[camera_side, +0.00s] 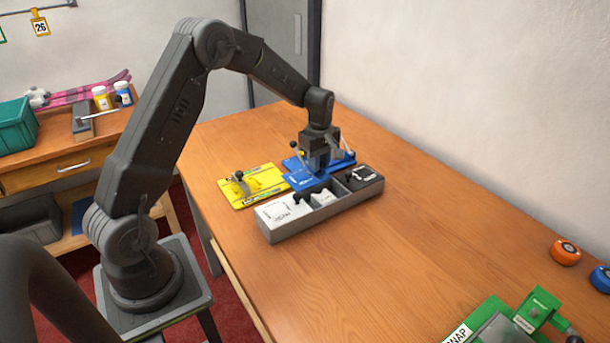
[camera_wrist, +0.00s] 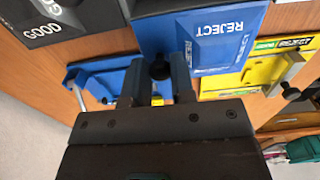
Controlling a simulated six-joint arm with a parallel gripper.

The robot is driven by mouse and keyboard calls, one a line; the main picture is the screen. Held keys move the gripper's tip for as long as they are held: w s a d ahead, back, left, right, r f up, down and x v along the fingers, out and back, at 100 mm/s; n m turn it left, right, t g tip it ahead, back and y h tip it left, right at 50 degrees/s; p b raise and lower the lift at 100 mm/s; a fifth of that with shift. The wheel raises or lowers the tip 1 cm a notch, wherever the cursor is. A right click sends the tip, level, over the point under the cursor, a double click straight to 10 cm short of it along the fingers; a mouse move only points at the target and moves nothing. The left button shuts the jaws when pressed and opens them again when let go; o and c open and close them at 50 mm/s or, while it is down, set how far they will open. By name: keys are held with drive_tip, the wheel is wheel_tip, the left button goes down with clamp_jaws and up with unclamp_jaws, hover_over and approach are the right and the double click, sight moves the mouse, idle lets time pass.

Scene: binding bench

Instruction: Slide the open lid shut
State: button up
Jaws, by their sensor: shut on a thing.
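A blue panel labelled REJECT (camera_wrist: 205,38), which looks like the open lid, fills the upper middle of the wrist view. A small black knob (camera_wrist: 160,67) stands at its near edge. My gripper (camera_wrist: 160,80) is shut on this knob, a finger on each side. In the side view my gripper (camera_side: 318,168) is low over the blue parts (camera_side: 300,180), just behind a grey tray (camera_side: 320,217) with several compartments. The fingers and wrist hide the knob there. The tray's left section has a white labelled top (camera_side: 283,213); its right section is dark (camera_side: 362,178).
A yellow plate (camera_side: 262,192) with a clamp lies left of the blue parts. A green fixture (camera_side: 500,325) and orange (camera_side: 565,251) and blue (camera_side: 601,279) discs are at the lower right. The tabletop in front of the tray is clear.

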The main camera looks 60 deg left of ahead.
drive_tip(key=shift+d, duration=3.85)
drive_tip(key=o, duration=0.4)
drive_tip(key=shift+r, duration=5.05)
